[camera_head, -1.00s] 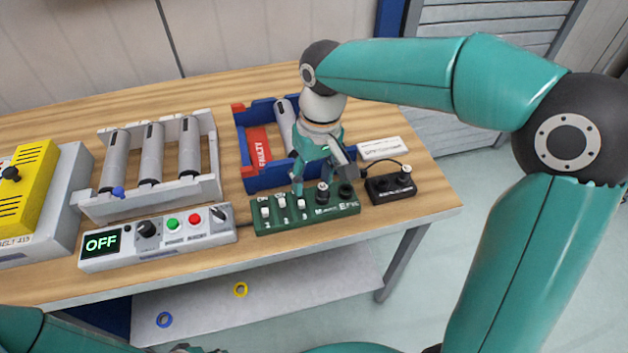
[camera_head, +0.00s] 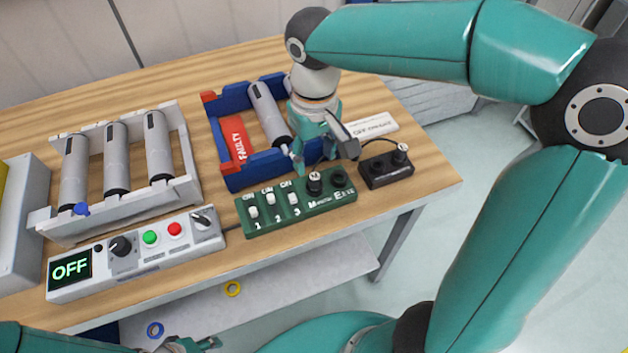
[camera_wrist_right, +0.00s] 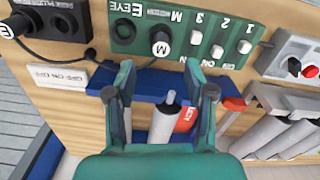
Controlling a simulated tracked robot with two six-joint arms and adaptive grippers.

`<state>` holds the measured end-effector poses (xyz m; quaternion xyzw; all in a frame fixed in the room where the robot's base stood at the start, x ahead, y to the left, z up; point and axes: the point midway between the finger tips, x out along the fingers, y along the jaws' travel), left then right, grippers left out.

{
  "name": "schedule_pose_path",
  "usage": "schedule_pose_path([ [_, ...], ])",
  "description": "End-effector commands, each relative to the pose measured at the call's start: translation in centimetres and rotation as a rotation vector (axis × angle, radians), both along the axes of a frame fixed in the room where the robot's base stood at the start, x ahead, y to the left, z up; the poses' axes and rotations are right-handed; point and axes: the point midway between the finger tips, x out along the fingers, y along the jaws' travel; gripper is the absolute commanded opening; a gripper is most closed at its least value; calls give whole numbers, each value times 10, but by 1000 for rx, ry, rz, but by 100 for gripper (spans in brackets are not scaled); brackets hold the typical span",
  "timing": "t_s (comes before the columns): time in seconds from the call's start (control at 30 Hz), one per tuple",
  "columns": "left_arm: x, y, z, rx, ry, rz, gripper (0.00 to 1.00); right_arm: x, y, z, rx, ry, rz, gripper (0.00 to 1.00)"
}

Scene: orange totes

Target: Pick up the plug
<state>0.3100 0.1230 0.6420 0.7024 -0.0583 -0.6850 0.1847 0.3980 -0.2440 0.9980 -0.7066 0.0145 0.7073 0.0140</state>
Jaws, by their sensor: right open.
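A black plug with a white top marked M (camera_head: 315,183) stands upright in the green switch box (camera_head: 262,222); it also shows in the right wrist view (camera_wrist_right: 160,42). A second black plug, marked E (camera_head: 400,155), stands on the small black box (camera_head: 377,176) to the right. I cannot tell which one is meant. My right gripper (camera_head: 324,161) is open and empty, just behind the M plug. In the wrist view its fingers (camera_wrist_right: 165,88) are spread below that plug, apart from it. My left gripper (camera_head: 203,345) shows only in part at the bottom edge.
Behind the green box stands a blue tray (camera_head: 210,118) with a red FAULTY label and a grey cylinder. A grey rack (camera_head: 186,150) of cylinders and a control panel (camera_head: 150,262) reading OFF are at left. A white label block (camera_head: 374,126) lies behind the black box.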

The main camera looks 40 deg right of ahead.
Motion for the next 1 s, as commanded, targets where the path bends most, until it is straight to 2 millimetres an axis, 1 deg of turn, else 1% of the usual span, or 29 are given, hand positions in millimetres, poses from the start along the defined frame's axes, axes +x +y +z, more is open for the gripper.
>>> schedule_pose_path([
  [0.03, 0, 0, -1, 0, 0, 0, 36, -1, 0, -6, -1, 3, 0, 54],
  [0.27, 0, 0, 0, 0, 0, 0, 36, -1, 1, -19, 0, 2, 0, 54],
  [0.5, 0, 0, 1, 0, 0, 0, 36, -4, 2, -53, -1, 4, 1, 54],
  [0.6, 0, 0, 1, 0, 0, 0, 36, -4, 1, -61, 0, 2, -2, 54],
  [0.87, 0, 0, 1, 0, 0, 0, 36, -4, 1, -64, 1, -1, -2, 54],
  [0.97, 0, 0, 1, 0, 0, 0, 36, -4, 1, -64, 1, -1, -2, 39],
  [1.0, 0, 0, 1, 0, 0, 0, 36, -4, 1, -64, 1, -1, -2, 32],
])
